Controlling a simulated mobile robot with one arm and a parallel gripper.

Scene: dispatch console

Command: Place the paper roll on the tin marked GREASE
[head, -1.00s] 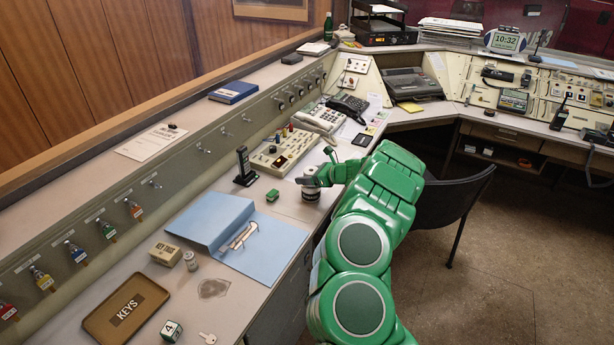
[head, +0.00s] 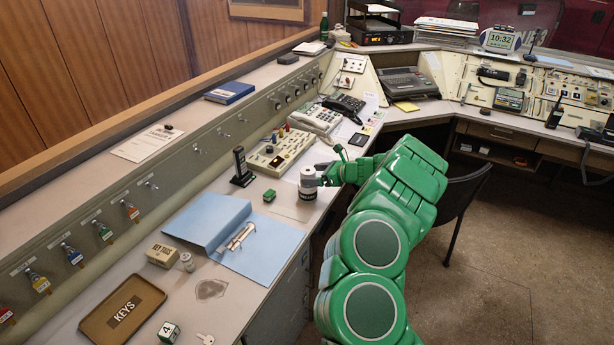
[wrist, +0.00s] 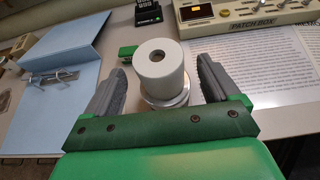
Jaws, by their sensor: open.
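The white paper roll (head: 308,176) stands upright on top of a tin (head: 307,193) near the console's front edge. In the wrist view the roll (wrist: 160,68) shows its hollow core from above, and the tin's metal rim (wrist: 166,102) shows beneath it. The tin's marking is not legible here. My gripper (head: 326,171) is open, just to the right of the roll in the head view. In the wrist view its fingers (wrist: 162,78) lie to either side of the roll, with gaps, and do not hold it.
A small green block (head: 269,195), a black stand (head: 242,168) and the patch box (head: 281,150) are close by. A blue folder (head: 262,247) lies open to the left. A KEYS tray (head: 146,291) is further forward. A chair (head: 461,205) stands right of my arm.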

